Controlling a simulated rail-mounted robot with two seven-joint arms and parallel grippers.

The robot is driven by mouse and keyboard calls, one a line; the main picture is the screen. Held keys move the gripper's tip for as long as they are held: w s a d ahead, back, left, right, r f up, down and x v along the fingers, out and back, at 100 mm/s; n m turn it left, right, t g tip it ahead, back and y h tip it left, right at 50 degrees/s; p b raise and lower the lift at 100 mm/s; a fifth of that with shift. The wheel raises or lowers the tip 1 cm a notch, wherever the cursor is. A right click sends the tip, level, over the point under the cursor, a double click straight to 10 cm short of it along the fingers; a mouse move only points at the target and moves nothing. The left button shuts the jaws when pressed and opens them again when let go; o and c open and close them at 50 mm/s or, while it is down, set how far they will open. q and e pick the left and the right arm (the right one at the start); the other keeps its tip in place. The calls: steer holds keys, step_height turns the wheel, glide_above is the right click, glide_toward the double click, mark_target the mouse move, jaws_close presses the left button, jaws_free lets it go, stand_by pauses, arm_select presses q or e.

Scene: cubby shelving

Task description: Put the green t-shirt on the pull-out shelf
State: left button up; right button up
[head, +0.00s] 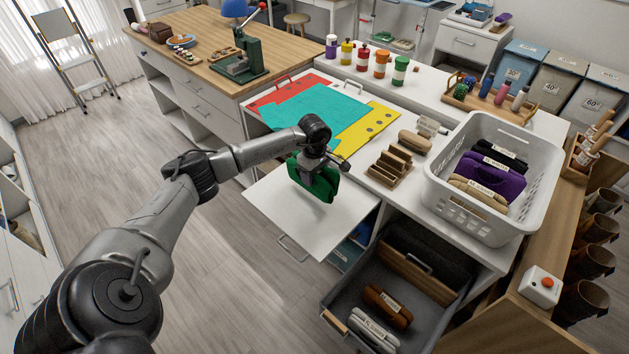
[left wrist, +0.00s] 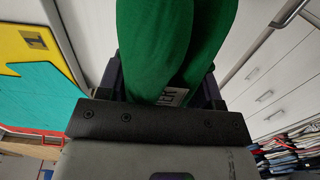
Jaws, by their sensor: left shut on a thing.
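The folded green t-shirt (head: 314,182) hangs in my left gripper (head: 318,162), above the white pull-out shelf (head: 278,213). The gripper is shut on it. In the left wrist view the green cloth (left wrist: 172,45) fills the space between the fingers, with a small white label partly showing. The pull-out shelf is extended from under the worktop, and its surface is bare. I cannot tell exactly how far the t-shirt is above the shelf. My right gripper is not in view.
A white basket (head: 437,191) with rolled garments stands on the worktop at right. Below it is an open grey drawer (head: 340,300) with several rolled garments. A red, teal and yellow board (head: 310,108) lies behind the shelf. A small wooden rack (head: 391,167) stands beside it.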

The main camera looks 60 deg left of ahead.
arm_select(q)
step_height(320, 180, down, 3)
steer(key=shift+d+f, duration=0.1)
steer(key=shift+f, duration=0.05)
steer(key=shift+f+b, duration=0.2)
steer(key=shift+b, duration=0.15)
steer(key=o, duration=1)
steer(key=shift+r, duration=0.1)
